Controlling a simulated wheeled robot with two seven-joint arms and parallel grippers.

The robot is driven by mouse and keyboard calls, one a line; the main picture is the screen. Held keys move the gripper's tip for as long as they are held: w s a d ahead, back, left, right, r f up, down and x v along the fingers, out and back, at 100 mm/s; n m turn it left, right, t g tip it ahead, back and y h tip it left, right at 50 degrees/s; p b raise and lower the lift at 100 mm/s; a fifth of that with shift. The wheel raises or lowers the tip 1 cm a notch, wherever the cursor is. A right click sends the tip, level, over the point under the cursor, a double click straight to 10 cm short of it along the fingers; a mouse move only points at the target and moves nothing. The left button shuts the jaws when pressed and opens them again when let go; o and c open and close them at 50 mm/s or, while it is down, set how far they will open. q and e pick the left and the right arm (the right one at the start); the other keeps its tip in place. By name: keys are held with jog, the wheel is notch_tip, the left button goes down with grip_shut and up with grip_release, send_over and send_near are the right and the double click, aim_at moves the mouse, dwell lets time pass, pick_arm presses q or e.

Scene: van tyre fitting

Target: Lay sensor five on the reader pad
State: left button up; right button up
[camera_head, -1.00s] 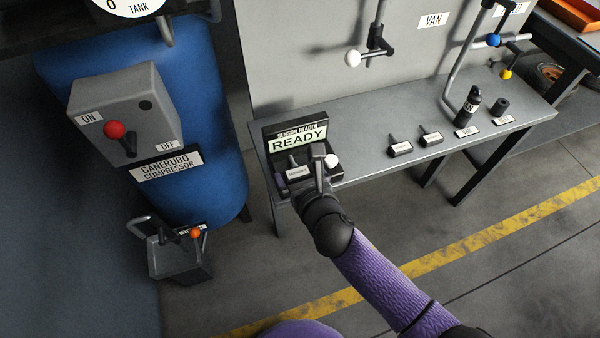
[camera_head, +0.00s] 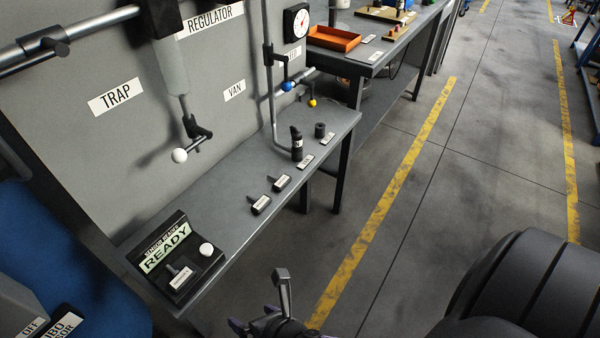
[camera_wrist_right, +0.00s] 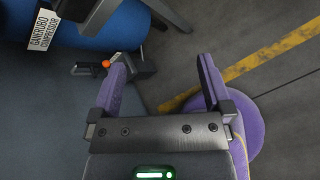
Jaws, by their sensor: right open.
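The sensor reader (camera_head: 160,243) stands at the near left end of the bench, its display showing READY. A small dark sensor with a white label (camera_head: 181,276) lies on its pad; the label is too small to read surely. Two similar labelled sensors, one nearer (camera_head: 260,204) and one farther (camera_head: 281,183), lie along the bench. My right gripper (camera_head: 255,318) is apart from the reader, off the bench's front edge, low in the head view. In the right wrist view its purple fingers (camera_wrist_right: 163,78) are spread with nothing between them. My left gripper is not seen.
A white knob (camera_head: 206,249) sits at the reader's right side. A white-ended lever (camera_head: 180,155) hangs over the bench. A dark valve-like part (camera_head: 297,145) and a short black cylinder (camera_head: 320,130) stand at the bench's far end.

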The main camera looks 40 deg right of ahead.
jog(key=s+d+f+m+g+h, duration=0.1)
jog(key=s+d+f+m+g, duration=0.25)
jog(key=s+f+m, duration=0.4)
jog(key=s+d+f+m+g+h, duration=0.1)
jog(key=s+d+f+m+g, duration=0.1)
jog(key=s+d+f+m, duration=0.55)
jog(key=s+f+m+g+h, duration=0.1)
jog(key=s+f+m+g, duration=0.2)
jog(key=s+m, duration=1)
jog(key=shift+a+f+m+g, duration=0.2)
jog(key=shift+f+m+g, duration=0.2)
jog(key=shift+m+g, duration=0.35)
